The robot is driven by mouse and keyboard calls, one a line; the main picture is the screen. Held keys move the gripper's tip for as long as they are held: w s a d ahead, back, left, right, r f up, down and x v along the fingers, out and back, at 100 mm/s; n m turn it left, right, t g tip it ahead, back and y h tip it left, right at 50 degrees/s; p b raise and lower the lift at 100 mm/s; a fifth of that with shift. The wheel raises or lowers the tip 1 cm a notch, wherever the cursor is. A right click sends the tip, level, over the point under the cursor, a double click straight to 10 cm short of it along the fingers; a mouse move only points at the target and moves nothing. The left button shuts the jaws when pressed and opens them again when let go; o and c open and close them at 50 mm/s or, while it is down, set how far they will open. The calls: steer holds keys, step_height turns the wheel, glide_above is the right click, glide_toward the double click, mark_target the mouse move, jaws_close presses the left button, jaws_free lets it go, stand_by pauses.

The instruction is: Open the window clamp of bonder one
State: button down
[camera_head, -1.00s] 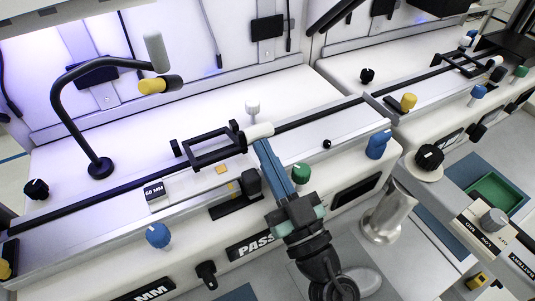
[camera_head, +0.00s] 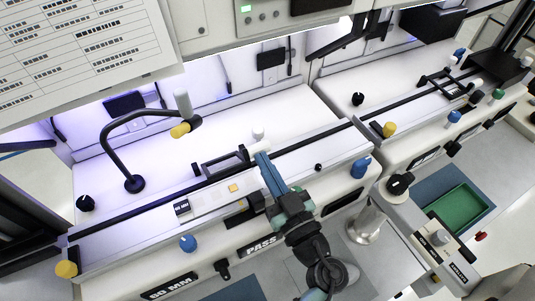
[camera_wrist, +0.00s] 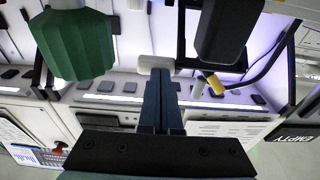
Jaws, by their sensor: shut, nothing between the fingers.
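The window clamp (camera_head: 203,171) is a black rectangular frame on the rail of the nearer machine, with a pale cylindrical handle at its right end. I cannot tell whether it is lifted or down. My gripper (camera_head: 262,158) is shut and empty, its tips right at that handle; I cannot tell touch from a small gap. In the wrist view, my fingers (camera_wrist: 161,105) lie together below the pale handle (camera_wrist: 155,63). Part of the black frame shows behind it. No bonder number is readable.
A green knob (camera_wrist: 75,45) is close left of my fingers in the wrist view, and a black block (camera_wrist: 228,30) is to the right. A blue knob (camera_head: 361,168) and a bent black lamp arm (camera_head: 106,140) stand along the machine. A second similar machine is at the right.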

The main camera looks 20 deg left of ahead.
steer(key=w+a+r+p, duration=0.1)
steer(key=p, duration=0.1)
steer(key=w+a+r+p, duration=0.1)
steer(key=a+r+p, duration=0.1)
steer(key=p, duration=0.1)
steer(key=w+a+r+p, duration=0.1)
steer(key=r+p, duration=0.1)
steer(key=p, duration=0.1)
steer(key=shift+w+a, duration=0.15)
steer(key=shift+w+a+p, duration=0.35)
steer(key=shift+w+a, duration=0.05)
steer(key=shift+a, duration=0.05)
steer(key=shift+s+r, duration=0.1)
stand_by(0.9)
